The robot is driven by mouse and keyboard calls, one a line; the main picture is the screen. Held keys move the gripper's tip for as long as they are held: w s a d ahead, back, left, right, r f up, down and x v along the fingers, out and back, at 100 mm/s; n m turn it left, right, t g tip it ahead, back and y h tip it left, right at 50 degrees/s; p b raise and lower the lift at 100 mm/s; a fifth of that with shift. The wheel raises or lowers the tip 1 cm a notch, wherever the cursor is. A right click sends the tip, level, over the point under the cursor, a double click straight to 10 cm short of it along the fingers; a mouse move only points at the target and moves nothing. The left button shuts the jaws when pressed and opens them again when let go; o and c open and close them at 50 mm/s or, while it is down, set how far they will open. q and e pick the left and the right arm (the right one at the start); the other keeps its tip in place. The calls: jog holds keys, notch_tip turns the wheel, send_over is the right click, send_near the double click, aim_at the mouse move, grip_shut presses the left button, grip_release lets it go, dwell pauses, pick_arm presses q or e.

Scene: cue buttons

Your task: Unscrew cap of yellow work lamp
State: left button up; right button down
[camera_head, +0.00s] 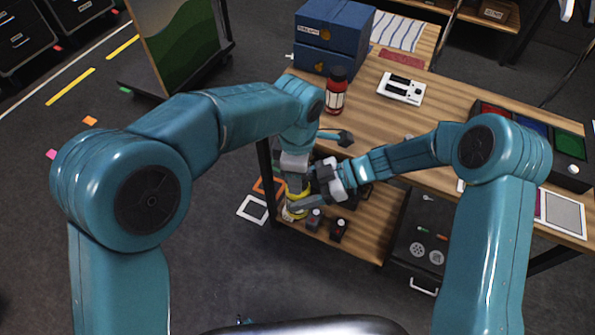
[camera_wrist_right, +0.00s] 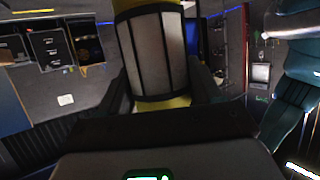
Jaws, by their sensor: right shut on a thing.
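The yellow work lamp (camera_head: 298,194) is small and partly hidden by my arms in the head view. In the right wrist view the lamp (camera_wrist_right: 155,55) is large, with pale panels, dark bars and yellow bands above and below; its top is cut off by the frame. My right gripper (camera_head: 312,184) comes from the right and is shut on the lamp's body, its dark fingers on both sides. My left gripper (camera_head: 295,180) points down at the lamp's upper part; its fingers are too small and covered to read. The cap cannot be made out.
Below the grippers is a low wooden shelf (camera_head: 352,236) with small dark bottles (camera_head: 338,229). The wooden tabletop above holds a red bottle (camera_head: 336,92), blue boxes (camera_head: 333,38) and a white device (camera_head: 401,87). Open floor lies at the left.

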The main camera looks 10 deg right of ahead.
pick_arm(q)
jog(key=shift+r, duration=0.15)
dwell(0.4)
jog(key=shift+r, duration=0.95)
jog(key=shift+r, duration=2)
